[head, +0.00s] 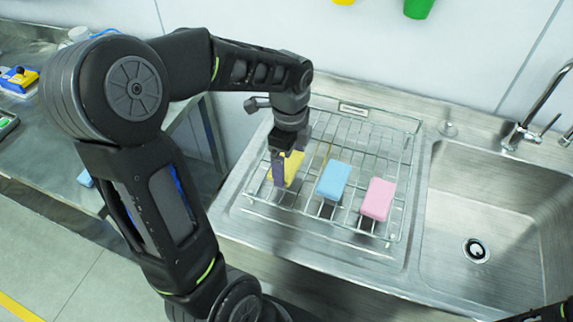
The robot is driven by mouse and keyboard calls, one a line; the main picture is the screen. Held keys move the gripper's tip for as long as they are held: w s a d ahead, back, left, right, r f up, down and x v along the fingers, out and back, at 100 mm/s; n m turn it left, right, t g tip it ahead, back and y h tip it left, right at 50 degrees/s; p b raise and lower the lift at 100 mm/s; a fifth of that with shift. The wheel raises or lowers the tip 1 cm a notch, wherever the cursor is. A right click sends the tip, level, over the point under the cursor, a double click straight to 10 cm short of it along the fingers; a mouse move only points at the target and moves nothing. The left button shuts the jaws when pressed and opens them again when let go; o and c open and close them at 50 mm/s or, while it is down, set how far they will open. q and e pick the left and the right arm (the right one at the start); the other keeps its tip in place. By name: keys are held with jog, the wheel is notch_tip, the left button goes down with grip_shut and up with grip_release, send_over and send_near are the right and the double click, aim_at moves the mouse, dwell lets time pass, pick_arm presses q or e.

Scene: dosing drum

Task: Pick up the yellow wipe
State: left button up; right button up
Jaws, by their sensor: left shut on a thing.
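The yellow wipe (293,166) is at the left part of the wire rack (345,228), left of a blue wipe and a pink one. My left gripper (281,177) points down over it and is shut on it. The gripper's fingers hide part of the wipe. I cannot tell whether the wipe still touches the rack wires.
The blue wipe (333,180) and the pink wipe (378,199) lie on the rack. A steel sink basin (470,220) with a tap (525,130) is at the right. A side table (45,150) stands at the left.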

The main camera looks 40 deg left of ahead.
aim_at(289, 164)
pick_arm(q)
jog(key=c, duration=0.5)
jog(key=shift+o, duration=0.2)
notch_tip(289, 164, up, 10)
jog(key=b, duration=0.1)
dwell(0.5)
jog(key=o, duration=0.8)
jog(key=c, duration=0.7)
